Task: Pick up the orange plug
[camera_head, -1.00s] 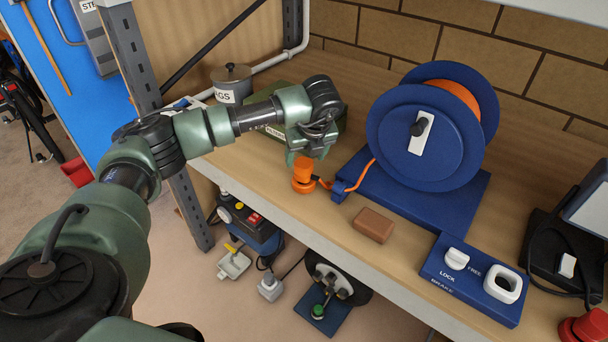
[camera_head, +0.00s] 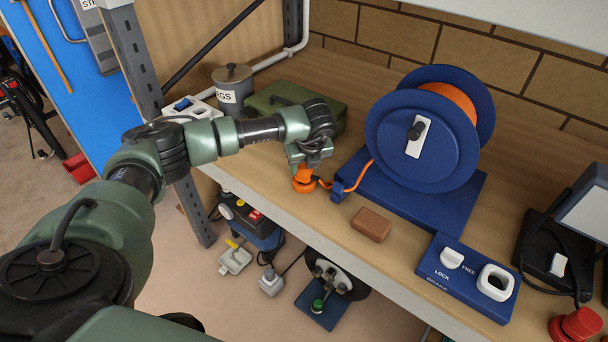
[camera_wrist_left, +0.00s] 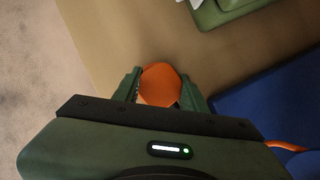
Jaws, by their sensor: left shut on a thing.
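The orange plug (camera_head: 303,183) stands on the wooden shelf near its front edge, joined to an orange cable (camera_head: 350,185) that runs to the blue reel. My left gripper (camera_head: 304,168) comes down over the plug from above and is shut on its upper part. In the left wrist view the orange plug (camera_wrist_left: 161,85) sits between the two green fingers of my left gripper (camera_wrist_left: 162,92), touching both sides. The plug's base appears to rest on the shelf. My right gripper is not in view.
The blue cable reel (camera_head: 415,138) stands on its blue base right of the plug. A brown block (camera_head: 371,224) lies in front. A blue brake panel (camera_head: 468,278) is at the right. A green case (camera_head: 283,104) and a grey pot (camera_head: 233,88) stand behind my left arm.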

